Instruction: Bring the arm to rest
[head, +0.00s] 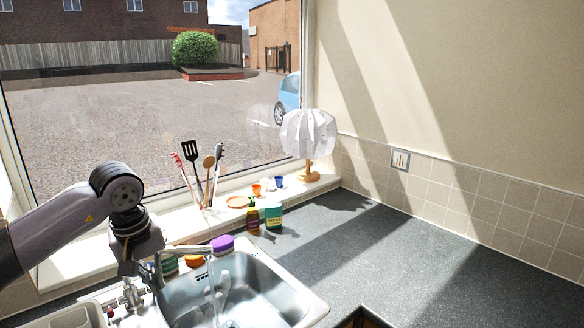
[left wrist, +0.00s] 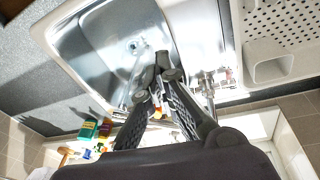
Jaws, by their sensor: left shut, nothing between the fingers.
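My left arm comes in from the left in the head view. Its left gripper (head: 155,272) points down at the left edge of the metal sink (head: 285,290). In the left wrist view the two dark fingers of my left gripper (left wrist: 163,68) meet at the tips, shut and empty, in front of the sink basin (left wrist: 95,40). In the head view the fingers are small and partly mixed with the tap behind them. My right gripper is in neither view.
A purple-topped item (head: 222,243) is by the sink's back rim. A green tub (head: 273,216) and a brown bottle (head: 253,220) stand behind the sink. Utensils (head: 207,175) and a white lamp (head: 309,135) stand on the sill. The dark counter (head: 430,260) at right is clear.

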